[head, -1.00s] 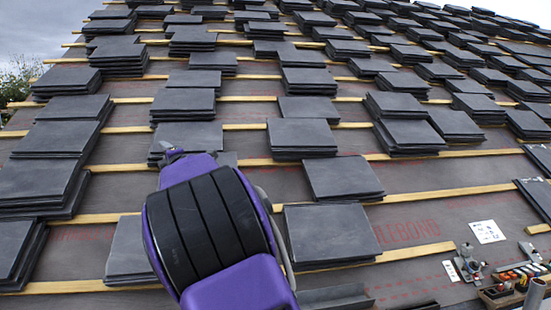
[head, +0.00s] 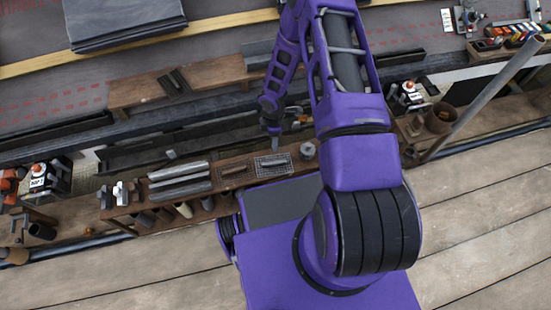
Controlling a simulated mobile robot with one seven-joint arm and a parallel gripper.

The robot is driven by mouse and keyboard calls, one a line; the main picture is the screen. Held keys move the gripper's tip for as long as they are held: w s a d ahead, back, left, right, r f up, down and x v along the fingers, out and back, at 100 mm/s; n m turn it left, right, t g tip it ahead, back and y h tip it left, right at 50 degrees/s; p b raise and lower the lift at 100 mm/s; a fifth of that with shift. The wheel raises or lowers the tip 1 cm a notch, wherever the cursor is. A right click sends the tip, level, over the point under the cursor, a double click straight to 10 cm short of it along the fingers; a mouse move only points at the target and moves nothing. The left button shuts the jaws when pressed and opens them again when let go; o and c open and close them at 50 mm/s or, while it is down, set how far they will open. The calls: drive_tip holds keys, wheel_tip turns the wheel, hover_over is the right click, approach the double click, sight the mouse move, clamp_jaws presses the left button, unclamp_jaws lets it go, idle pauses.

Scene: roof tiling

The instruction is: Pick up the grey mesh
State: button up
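The grey mesh (head: 273,166) is a small flat wire-grid piece lying on a narrow brown wooden shelf (head: 215,188) in the middle of the head view. A dark stick-like piece seems to lie across it. My gripper (head: 274,143) points down just above the far edge of the mesh. I see a small gap between them, but whether they touch is hard to judge. The fingers are small and partly dark, so I cannot tell whether they are open or shut.
A brown mesh-like piece (head: 233,172) lies left of the grey mesh, then grey rolls (head: 180,186). A small grey cup (head: 307,150) stands to its right. A higher wooden shelf (head: 140,88) runs behind. A grey pole (head: 488,98) leans at right. Plank floor (head: 150,285) lies in front.

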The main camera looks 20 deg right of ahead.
sight(274, 162)
wheel_tip(274, 162, down, 16)
drive_tip(key=b, duration=0.2)
drive_tip(key=shift+b, duration=0.4)
drive_tip(key=shift+c, duration=0.3)
clamp_jaws()
